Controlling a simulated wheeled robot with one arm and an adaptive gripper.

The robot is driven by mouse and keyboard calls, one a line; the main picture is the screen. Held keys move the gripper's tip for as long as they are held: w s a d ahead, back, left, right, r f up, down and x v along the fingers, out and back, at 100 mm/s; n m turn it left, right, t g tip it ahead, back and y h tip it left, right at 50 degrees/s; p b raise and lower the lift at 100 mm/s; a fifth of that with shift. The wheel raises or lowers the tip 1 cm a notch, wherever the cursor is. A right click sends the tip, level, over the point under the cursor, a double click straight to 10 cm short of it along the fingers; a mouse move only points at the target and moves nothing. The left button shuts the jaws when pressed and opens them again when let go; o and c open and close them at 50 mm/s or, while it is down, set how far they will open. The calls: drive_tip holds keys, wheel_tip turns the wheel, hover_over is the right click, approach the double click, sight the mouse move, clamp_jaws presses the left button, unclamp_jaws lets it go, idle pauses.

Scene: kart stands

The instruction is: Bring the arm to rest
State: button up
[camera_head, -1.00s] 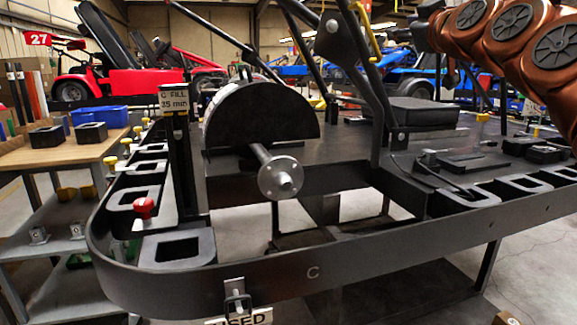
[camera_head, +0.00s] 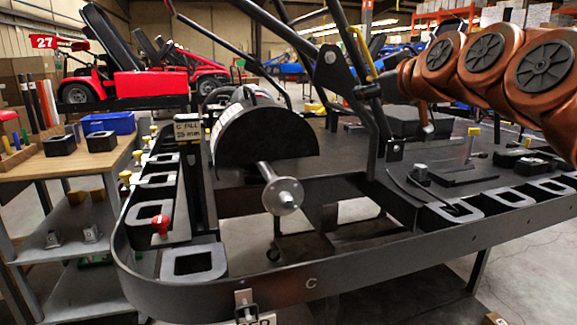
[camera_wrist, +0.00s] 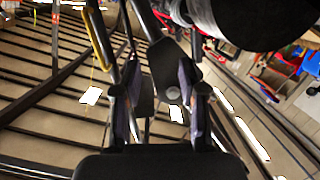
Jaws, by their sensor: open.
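My copper-coloured arm reaches in from the right edge of the head view, above the right side of the black kart frame on its stand. In the wrist view my gripper (camera_wrist: 162,100) shows its two dark fingers apart, with nothing held between them. The wrist view is tilted and shows dark bars and the ceiling or wall beyond the fingers. In the head view I cannot make out the fingers.
The black kart frame (camera_head: 315,284) fills the middle, with a round-topped black guard (camera_head: 262,138), a hub (camera_head: 284,195) and upright bars near my arm. A wooden bench (camera_head: 50,170) with a blue bin (camera_head: 108,123) stands left. Open floor shows at lower right.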

drive_tip(key=s+a+f+m+g+h+p, duration=0.15)
drive_tip(key=s+a+f+g+p, duration=0.25)
drive_tip(key=s+f+g+p, duration=0.65)
drive_tip(key=s+d+f+m+g+h+p, duration=0.1)
drive_tip(key=s+p, duration=0.4)
drive_tip(key=s, duration=0.5)
drive_tip(key=s+d+f+m+g+p, duration=0.2)
drive_tip(key=s+p, duration=0.4)
drive_tip(key=s, duration=0.4)
drive_tip(key=s+d+f+m+g+h+p, duration=0.1)
drive_tip(key=s+d+f+m+g+p, duration=0.1)
drive_tip(key=s+p, duration=0.4)
drive_tip(key=s+m+g, duration=0.1)
drive_tip(key=s, duration=0.4)
drive_tip(key=shift+d+h, duration=0.35)
drive_tip(key=shift+w+a, duration=0.1)
drive_tip(key=shift+a, duration=0.05)
